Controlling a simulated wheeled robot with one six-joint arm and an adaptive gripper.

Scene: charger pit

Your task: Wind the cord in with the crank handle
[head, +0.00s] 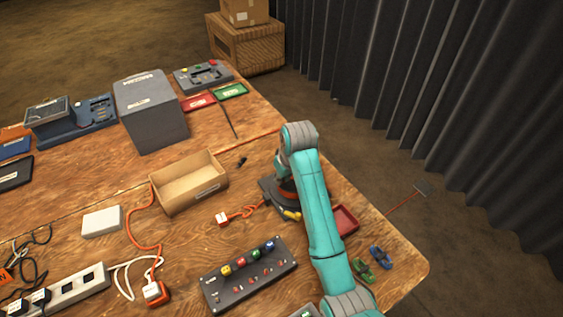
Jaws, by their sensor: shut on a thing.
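A dark cord reel (269,192) with an orange drum stands on the table, right of the middle, largely covered by my arm. Its orange cord (246,211) lies loosely wavy on the wood to the left. The cord ends in a white plug (222,219) with a red edge, a short way from the reel. My gripper (284,180) points down over the reel and is shut on the crank handle. The handle itself and the fingertips are mostly hidden by my arm.
An open cardboard box (188,182) stands left of the reel. A dark panel with coloured knobs (248,275) lies in front. A red tray (344,220) and green and blue clips (370,262) are to the right, close to the table edge. A grey cabinet (151,112) stands behind.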

